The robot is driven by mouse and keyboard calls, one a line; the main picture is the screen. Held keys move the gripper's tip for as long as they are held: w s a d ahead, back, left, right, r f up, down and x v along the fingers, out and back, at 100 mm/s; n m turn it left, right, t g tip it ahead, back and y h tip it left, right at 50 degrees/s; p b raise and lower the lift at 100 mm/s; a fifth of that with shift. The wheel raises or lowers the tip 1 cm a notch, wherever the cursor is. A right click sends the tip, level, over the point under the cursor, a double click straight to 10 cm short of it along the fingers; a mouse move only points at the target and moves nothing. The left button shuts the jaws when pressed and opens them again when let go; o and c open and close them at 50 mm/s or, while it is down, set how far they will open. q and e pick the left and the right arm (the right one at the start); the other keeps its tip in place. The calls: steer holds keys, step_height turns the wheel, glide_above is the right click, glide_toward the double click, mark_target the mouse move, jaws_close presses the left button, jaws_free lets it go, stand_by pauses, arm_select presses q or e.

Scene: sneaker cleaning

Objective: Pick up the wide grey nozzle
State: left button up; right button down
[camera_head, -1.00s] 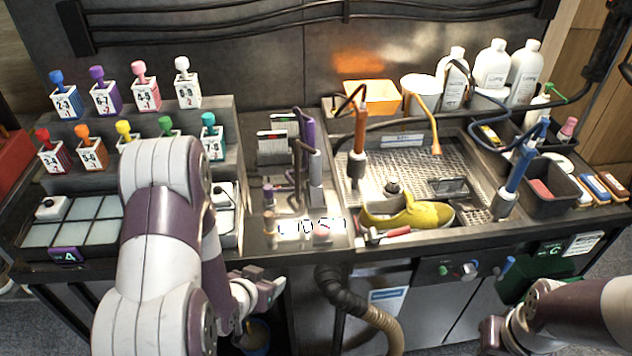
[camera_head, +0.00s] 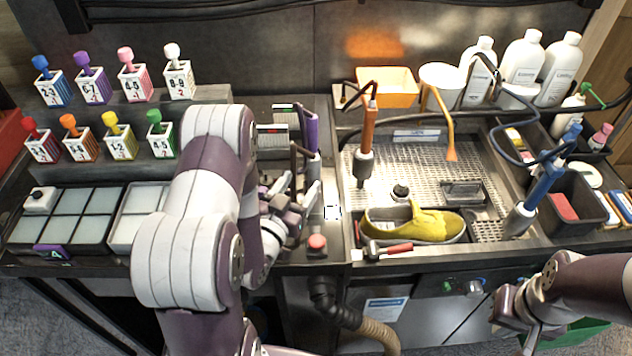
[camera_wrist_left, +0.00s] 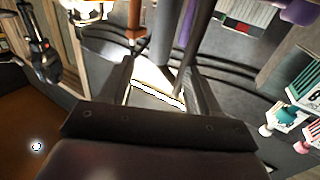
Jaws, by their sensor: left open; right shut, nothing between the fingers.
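My left gripper (camera_head: 293,200) is open over the narrow station in the middle of the bench, beside upright grey and purple tools (camera_head: 311,135). In the left wrist view its two dark fingers (camera_wrist_left: 158,88) stand apart, with upright posts just beyond and a bright strip between them. I cannot tell for sure which part is the wide grey nozzle; the gripper and arm hide much of this station. My right gripper (camera_head: 528,335) is shut and empty, low at the right in front of the bench.
A yellow shoe (camera_head: 418,224) lies in the wash tray (camera_head: 415,160), with a red-handled tool (camera_head: 390,249) in front. An orange-handled tool (camera_head: 367,130) and a blue-handled tool (camera_head: 545,185) stand upright nearby. Numbered blocks (camera_head: 93,86) line the left rack. White bottles (camera_head: 522,62) stand behind.

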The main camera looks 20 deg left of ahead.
mark_target(311, 167)
arm_select(q)
steer(key=w+p, duration=0.2)
steer(key=w, duration=0.5)
steer(key=shift+w+d+r+p, duration=0.1)
steer(key=shift+w+r+p, duration=0.05)
steer(key=shift+w+p, duration=0.2)
steer(key=shift+w, duration=0.15)
steer(key=shift+w, duration=0.1)
steer(key=c, duration=0.8)
jaws_close()
